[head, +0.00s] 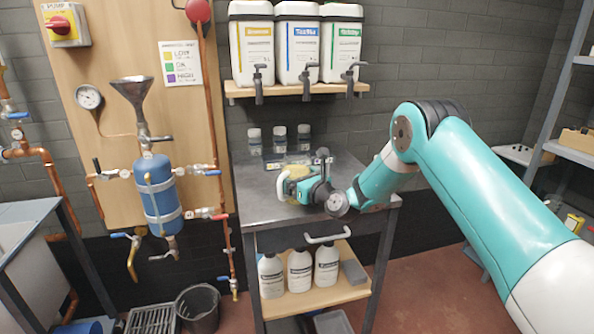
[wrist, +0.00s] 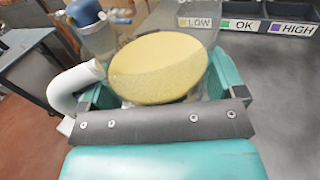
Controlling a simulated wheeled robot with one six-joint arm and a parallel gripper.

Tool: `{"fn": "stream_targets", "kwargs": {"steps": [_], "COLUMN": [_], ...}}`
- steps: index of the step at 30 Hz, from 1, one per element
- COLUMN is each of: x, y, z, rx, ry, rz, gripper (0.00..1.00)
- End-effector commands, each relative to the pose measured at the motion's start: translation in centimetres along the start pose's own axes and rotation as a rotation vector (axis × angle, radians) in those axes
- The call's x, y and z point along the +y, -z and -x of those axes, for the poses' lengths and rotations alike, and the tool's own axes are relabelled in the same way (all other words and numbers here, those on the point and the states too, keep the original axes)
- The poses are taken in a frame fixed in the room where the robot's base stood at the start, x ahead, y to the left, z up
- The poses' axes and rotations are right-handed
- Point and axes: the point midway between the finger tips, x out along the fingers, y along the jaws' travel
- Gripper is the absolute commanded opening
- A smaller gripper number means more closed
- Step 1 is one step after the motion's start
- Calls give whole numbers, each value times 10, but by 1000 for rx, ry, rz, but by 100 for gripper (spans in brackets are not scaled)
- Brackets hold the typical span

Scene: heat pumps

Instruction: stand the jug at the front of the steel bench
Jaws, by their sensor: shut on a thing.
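The jug (wrist: 203,30) is clear, with yellow liquid (wrist: 160,68) inside and a white handle (wrist: 72,88) at the left in the wrist view. In the head view the jug (head: 296,172) is at the front left part of the steel bench (head: 258,207), partly hidden by my gripper. My gripper (head: 300,187) is shut around the jug's body, with its teal fingers on either side in the wrist view. The jug looks about upright. I cannot tell whether its base touches the bench top.
Several small bottles (head: 279,138) stand at the back of the bench, by a tray labelled LOW, OK and HIGH (wrist: 240,24). Three jerrycans (head: 298,45) with taps sit on a shelf above. A blue vessel (head: 158,195) with a funnel is on the board at left. The bench's right side is clear.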

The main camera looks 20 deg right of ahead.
Motion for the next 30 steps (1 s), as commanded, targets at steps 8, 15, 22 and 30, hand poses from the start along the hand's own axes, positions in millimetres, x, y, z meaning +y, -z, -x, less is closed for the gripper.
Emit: {"fn": "stream_targets", "kwargs": {"steps": [8,15,22,30], "x": [0,0,0,-2], "y": [-1,3,-1,5], "z": [0,0,1,49], "rx": [-4,0,0,4], "ry": [0,0,0,3], "rz": [0,0,0,-4], "gripper": [46,100,100,100]}}
